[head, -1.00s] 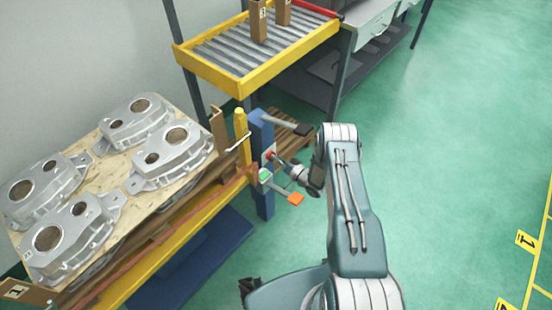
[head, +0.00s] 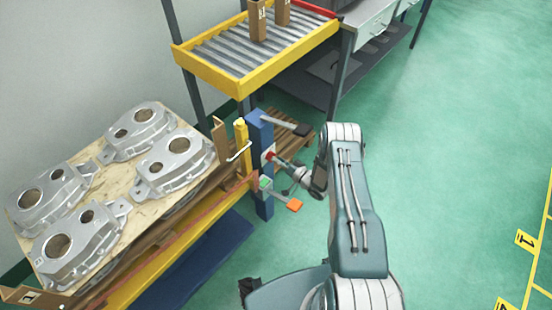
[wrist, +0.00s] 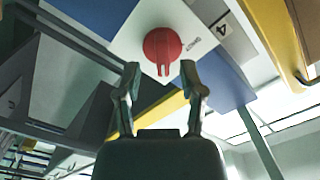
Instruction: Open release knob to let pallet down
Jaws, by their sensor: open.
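The red release knob (wrist: 162,48) sits on a white panel in the wrist view, with a slot or grip bar pointing towards my gripper. It also shows as a small red spot on the blue post (head: 261,128) in the head view. My gripper (wrist: 159,72) is open, its two fingertips apart just below the knob in the wrist view, with nothing held between them. In the head view my gripper (head: 283,166) is beside the post's right side. The pallet (head: 103,183) carries several aluminium castings (head: 70,245) at the left, on a yellow lift frame.
A yellow roller rack (head: 215,72) with brown boxes stands behind the post. An orange-tipped lever (head: 294,205) and a black-tipped lever (head: 300,130) stick out near my gripper. Green floor (head: 450,150) is clear on the right.

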